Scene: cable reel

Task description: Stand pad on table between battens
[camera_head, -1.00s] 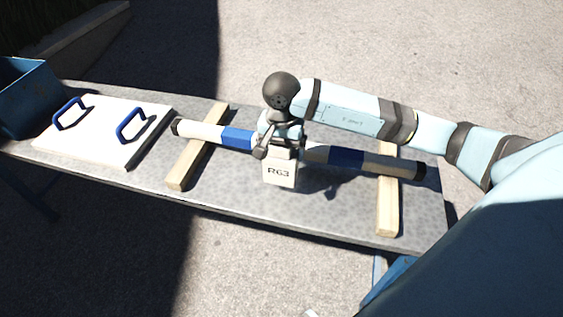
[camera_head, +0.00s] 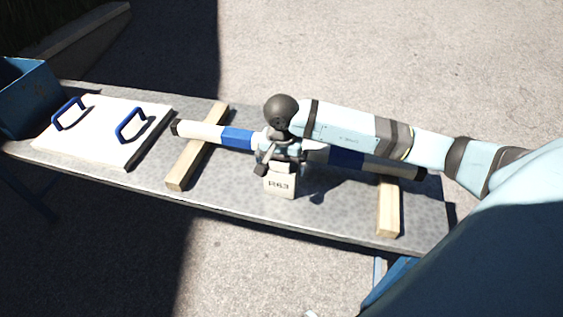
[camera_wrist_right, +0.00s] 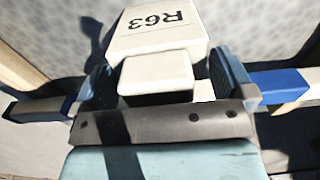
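The pad (camera_head: 280,186) is a small cream block marked R63 on the grey table (camera_head: 232,186). It appears upright, between the left wooden batten (camera_head: 190,160) and the right wooden batten (camera_head: 388,212). My right gripper (camera_head: 279,166) is around the pad's narrower top part. In the right wrist view the fingers (camera_wrist_right: 170,82) stand apart on either side of that part, with a visible gap on the right, so the gripper looks open. The pad (camera_wrist_right: 157,32) lies just beyond the fingers. The pad's underside is hidden. My left gripper is not in view.
A white-and-blue pole (camera_head: 237,138) lies across both battens, close behind the pad and partly hidden by my right arm. A white board (camera_head: 100,135) with blue handles lies at the left, beside a blue bin (camera_head: 28,95). The table's front edge is close.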

